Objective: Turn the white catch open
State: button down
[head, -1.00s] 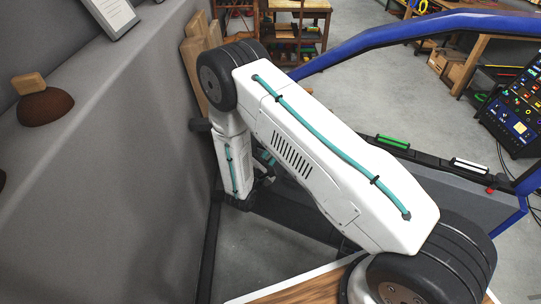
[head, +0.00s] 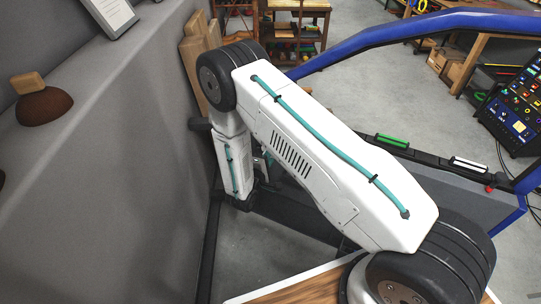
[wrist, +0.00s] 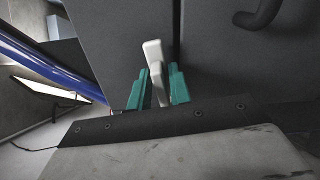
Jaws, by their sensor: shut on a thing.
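The white catch (wrist: 153,62) shows in the wrist view as a short pale lever, standing up against a dark grey panel just left of a vertical seam. My gripper (wrist: 160,72) has two green fingers, one on each side of the catch, and is shut on it. The catch's top sticks out above the fingertips and leans a little to the left. Its lower end runs down between the fingers towards my dark gripper body. In the head view my white arm hides the catch and most of the gripper.
A dark curved handle (wrist: 262,14) is on the panel at upper right in the wrist view. The blue door frame (head: 420,32) arches behind my arm. A green bar (head: 392,141) and a white bar (head: 470,165) lie along the door's ledge. A grey wall (head: 110,150) stands close on the left.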

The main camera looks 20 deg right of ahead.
jog(key=shift+m, duration=0.8)
jog(key=shift+f, duration=0.1)
jog(key=c, duration=1.5)
grip_release()
jog(key=shift+a, duration=0.1)
jog(key=v, duration=0.7)
jog(key=shift+s+a, duration=0.25)
jog(key=shift+s, duration=0.05)
